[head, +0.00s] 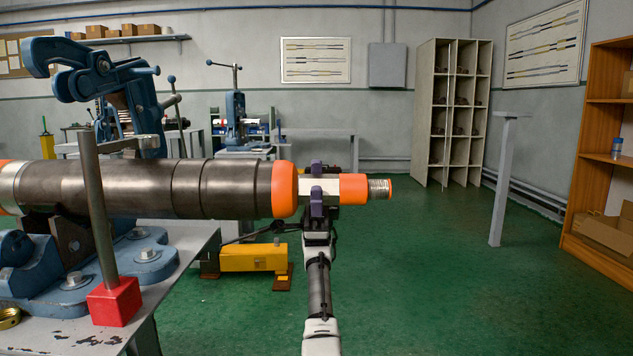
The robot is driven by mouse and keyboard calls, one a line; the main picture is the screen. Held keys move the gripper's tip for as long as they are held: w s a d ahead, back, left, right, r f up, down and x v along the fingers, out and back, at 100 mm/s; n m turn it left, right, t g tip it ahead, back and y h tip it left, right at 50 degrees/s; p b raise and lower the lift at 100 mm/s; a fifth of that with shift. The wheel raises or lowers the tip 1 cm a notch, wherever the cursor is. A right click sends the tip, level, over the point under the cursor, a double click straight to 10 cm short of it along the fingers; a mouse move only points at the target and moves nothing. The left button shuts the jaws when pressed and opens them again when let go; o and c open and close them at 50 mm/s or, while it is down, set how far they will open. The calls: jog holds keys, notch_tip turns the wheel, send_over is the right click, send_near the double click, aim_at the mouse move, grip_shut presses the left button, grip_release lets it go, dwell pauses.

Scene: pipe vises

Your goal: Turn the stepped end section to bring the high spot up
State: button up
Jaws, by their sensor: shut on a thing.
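A long dark steel pipe (140,188) lies level across the left half, resting on a blue pipe vise (125,270). Its stepped end section (353,187) sticks out to the right past an orange collar (285,190), with a white band, an orange band and a bare threaded tip. My gripper (317,188) reaches up from below, its purple fingers closed above and below the white band. The fingers cover part of that band. I cannot make out a high spot on the section. The vise's blue upper jaw arm (95,70) stands raised, clear of the pipe.
A steel post (95,205) on a red block (115,301) stands on the bench in front of the pipe, its side arm above the pipe. A yellow tool (253,257) sits behind my arm. Green floor right of my arm is open up to a grey post (499,190).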

jog(key=shift+s+f+t, duration=0.1)
jog(key=shift+s+t, duration=0.05)
jog(key=shift+t, duration=0.55)
jog(key=o, duration=1)
jog(key=shift+c, duration=0.2)
